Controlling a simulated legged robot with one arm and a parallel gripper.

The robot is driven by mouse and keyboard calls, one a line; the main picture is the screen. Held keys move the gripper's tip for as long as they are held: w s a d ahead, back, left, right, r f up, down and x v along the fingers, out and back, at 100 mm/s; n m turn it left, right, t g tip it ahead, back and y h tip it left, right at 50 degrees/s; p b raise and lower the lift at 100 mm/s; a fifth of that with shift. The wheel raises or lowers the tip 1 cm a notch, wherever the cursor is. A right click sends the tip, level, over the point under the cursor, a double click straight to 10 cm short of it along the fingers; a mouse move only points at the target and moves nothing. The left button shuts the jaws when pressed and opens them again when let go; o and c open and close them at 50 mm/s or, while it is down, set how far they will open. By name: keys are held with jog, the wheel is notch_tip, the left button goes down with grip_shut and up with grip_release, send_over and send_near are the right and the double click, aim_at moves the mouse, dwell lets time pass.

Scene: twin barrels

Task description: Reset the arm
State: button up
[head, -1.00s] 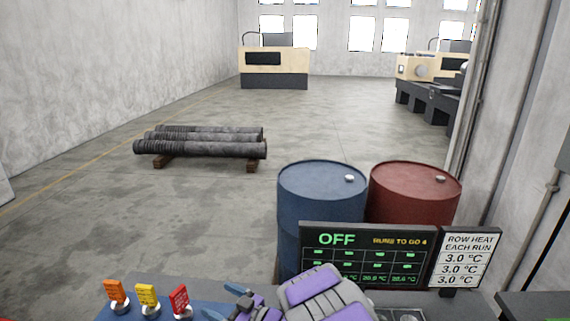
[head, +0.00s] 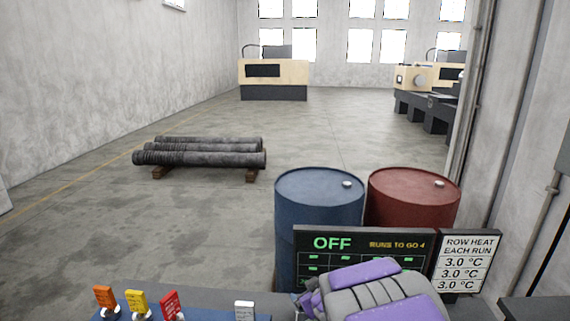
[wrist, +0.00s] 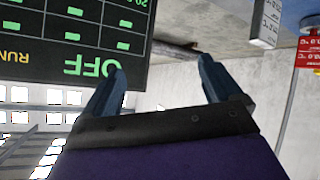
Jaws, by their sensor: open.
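My arm, purple and grey, shows at the bottom of the head view in front of the display panel (head: 335,243), hiding its lower right part. My gripper (wrist: 160,75) shows in the wrist view with its two dark blue fingers spread apart and nothing between them. In that view the display panel (wrist: 60,45) appears upside down at the upper left, beside the left finger. The panel reads OFF and "RUNS TO GO 4". The fingertips are hidden in the head view.
Orange (head: 105,300), yellow (head: 137,303) and red (head: 170,305) tags and a white tag (head: 244,310) stand along the front edge. A blue barrel (head: 318,205) and a red barrel (head: 413,195) stand behind the panel. A sign (head: 468,262) is at its right.

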jog(key=s+d+m+g+h+b, duration=0.2)
jog(key=s+d+m+g+h, duration=0.25)
jog(key=s+d, duration=0.6)
jog(key=s+a+m+g+y+b, duration=0.1)
jog(key=s+g, duration=0.3)
jog(key=s, duration=1.2)
jog(key=s+a+m+g+b, duration=0.1)
jog(key=s+a+g+b, duration=0.1)
jog(key=s, duration=1.5)
jog(key=shift+a+f+g+y+b, duration=0.4)
jog(key=shift+a+g, duration=0.4)
jog(key=shift+g, duration=0.25)
jog(key=shift+d, duration=0.1)
jog(key=shift+d, duration=0.3)
jog(key=shift+a, duration=0.2)
